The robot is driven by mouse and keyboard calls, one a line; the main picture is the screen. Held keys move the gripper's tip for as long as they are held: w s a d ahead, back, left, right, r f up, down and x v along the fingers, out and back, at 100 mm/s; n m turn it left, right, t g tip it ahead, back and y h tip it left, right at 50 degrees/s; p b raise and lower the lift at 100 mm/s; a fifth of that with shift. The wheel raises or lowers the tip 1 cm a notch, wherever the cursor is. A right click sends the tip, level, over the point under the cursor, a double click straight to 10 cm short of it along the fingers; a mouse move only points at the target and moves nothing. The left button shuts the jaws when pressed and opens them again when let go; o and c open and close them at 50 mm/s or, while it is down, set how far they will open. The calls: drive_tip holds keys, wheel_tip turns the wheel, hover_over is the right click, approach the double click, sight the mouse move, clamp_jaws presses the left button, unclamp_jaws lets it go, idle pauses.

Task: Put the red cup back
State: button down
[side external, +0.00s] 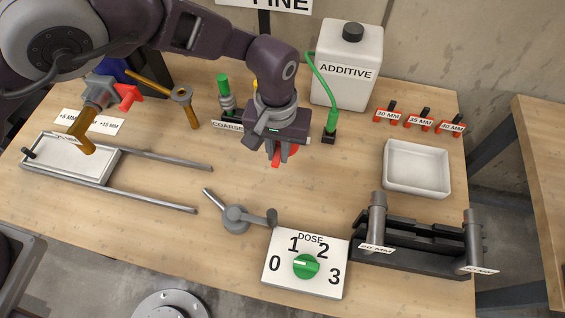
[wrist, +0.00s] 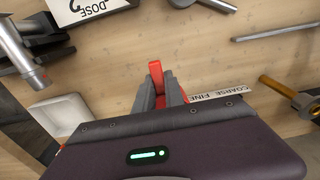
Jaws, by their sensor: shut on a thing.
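My gripper (side external: 283,150) hangs over the middle of the wooden table, shut on a red thing that I take to be the red cup (side external: 276,160). Only a small red part shows below the fingers in the side view; the rest is hidden by the gripper. In the wrist view my gripper (wrist: 160,92) points at the table, and the red cup (wrist: 155,70) sticks out between the grey fingers. It appears to be above the tabletop, but its exact height is hard to tell. A COARSE label (side external: 228,126) lies just left of the gripper.
Green (side external: 224,88) and yellow items stand behind the label. A white ADDITIVE jug (side external: 347,65) stands at the back, with several red-based 30, 35 and 40 MM pieces right of it. A white tray (side external: 417,190), DOSE dial box (side external: 305,285) and grey lever (side external: 237,218) are nearer.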

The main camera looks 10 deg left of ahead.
wheel_tip(320, 180, down, 9)
drive_tip(key=shift+f, duration=0.2)
drive_tip(key=shift+f, duration=0.15)
drive_tip(key=c, duration=1.4)
unclamp_jaws()
wheel_tip(320, 180, up, 12)
drive_tip(key=shift+s+r, duration=0.15)
drive_tip(key=shift+r, duration=0.05)
drive_tip(key=shift+r, duration=0.1)
